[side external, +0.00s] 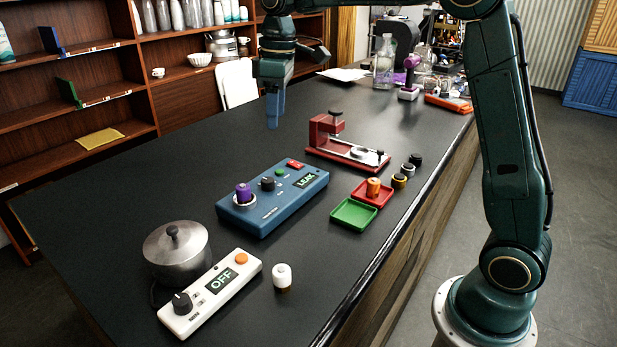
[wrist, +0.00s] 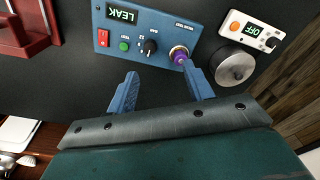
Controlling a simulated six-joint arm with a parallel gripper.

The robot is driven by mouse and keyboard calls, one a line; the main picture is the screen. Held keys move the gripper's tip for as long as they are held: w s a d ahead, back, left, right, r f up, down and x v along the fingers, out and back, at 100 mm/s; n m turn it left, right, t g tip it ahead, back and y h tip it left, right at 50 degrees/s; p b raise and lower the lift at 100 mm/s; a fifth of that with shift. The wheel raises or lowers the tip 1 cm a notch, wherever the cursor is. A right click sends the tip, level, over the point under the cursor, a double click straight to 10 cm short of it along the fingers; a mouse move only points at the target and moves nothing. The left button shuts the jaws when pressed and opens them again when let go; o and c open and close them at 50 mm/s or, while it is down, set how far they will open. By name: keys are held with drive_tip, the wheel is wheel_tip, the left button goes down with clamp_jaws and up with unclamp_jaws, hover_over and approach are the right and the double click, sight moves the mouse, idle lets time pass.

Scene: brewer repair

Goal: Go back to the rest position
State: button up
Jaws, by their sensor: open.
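My gripper (side external: 272,112) is open and empty, held above the table behind the blue tester. In the wrist view its two blue fingers (wrist: 162,92) stand apart with nothing between them. The blue tester (side external: 290,206) shows LEAK on its display and has a purple-topped part (side external: 243,192) seated at its left end. The tester also shows in the wrist view (wrist: 150,20), with the purple part (wrist: 179,54) just beyond one fingertip in the picture. I cannot tell from that view how far above it the finger is.
A red press (side external: 335,150) stands behind the tester. A red tray (side external: 362,196) holding an orange part, a green tray (side external: 353,214) and small caps lie to the right. A metal pot (side external: 177,252), white OFF controller (side external: 212,292) and white-topped part (side external: 282,274) are in front. Shelves stand left.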

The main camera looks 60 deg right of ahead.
drive_tip(key=s+a+r+m+t, duration=0.1)
drive_tip(key=s+r, duration=0.1)
drive_tip(key=s, duration=0.5)
drive_tip(key=s+a+r+m+t, duration=0.1)
drive_tip(key=s+a+m+t, duration=0.1)
drive_tip(key=s, duration=0.6)
drive_tip(key=s+f+m+t, duration=0.1)
drive_tip(key=s+f, duration=0.2)
drive_tip(key=s, duration=0.4)
drive_tip(key=s+f+m+t, duration=0.1)
drive_tip(key=s+f, duration=0.2)
drive_tip(key=s, duration=0.4)
drive_tip(key=shift+d+m, duration=0.2)
drive_tip(key=shift+m, duration=0.2)
